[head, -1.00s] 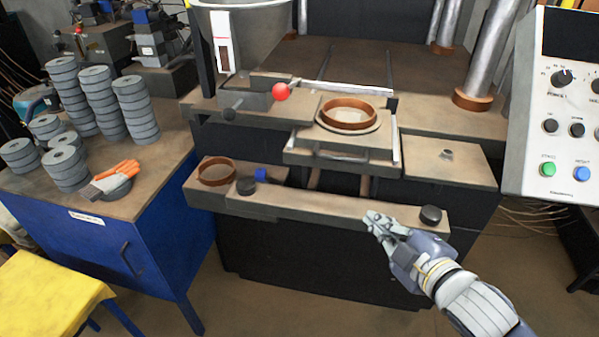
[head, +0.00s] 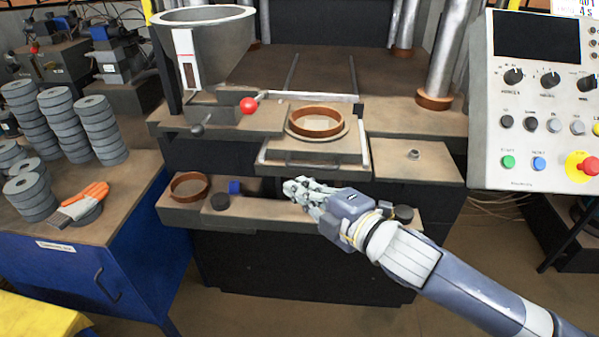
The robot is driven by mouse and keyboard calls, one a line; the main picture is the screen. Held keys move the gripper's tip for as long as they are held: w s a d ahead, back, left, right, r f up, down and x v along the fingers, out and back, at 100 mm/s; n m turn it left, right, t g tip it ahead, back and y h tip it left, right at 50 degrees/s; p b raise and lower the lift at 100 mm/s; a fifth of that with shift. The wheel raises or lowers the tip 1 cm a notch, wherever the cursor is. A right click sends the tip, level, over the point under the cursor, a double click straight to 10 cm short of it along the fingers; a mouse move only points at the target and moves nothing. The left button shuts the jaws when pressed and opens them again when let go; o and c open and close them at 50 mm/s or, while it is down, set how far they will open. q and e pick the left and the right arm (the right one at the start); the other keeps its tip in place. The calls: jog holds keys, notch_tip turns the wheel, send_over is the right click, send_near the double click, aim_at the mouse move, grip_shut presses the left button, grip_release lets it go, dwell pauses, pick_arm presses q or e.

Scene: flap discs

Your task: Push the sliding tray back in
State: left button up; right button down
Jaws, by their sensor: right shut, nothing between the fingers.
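The sliding tray (head: 275,155) sticks out from the front of the press. It has a dark bar handle on its front face and carries a brown ring (head: 317,120) on a round plate. My right gripper (head: 292,187) is shut and empty, just in front of and a little below the tray's front face in the picture. I cannot tell whether it touches the tray. It hides part of the lower front ledge (head: 270,214). My left gripper is not in view.
The lower ledge holds another brown ring (head: 189,185), a blue block (head: 235,186) and dark knobs. A red ball knob (head: 249,105) stands left of the tray. A control panel (head: 530,100) is at the right. Stacked discs (head: 100,127) fill the blue bench at left.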

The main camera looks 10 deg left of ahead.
jog(key=shift+w+a+f+p, duration=0.15)
jog(key=shift+w, duration=0.65)
jog(key=shift+w+a+f+p, duration=0.15)
jog(key=shift+w+f+p, duration=0.05)
jog(key=shift+w, duration=0.6)
jog(key=shift+w+a+f+p, duration=0.15)
jog(key=shift+w, duration=0.65)
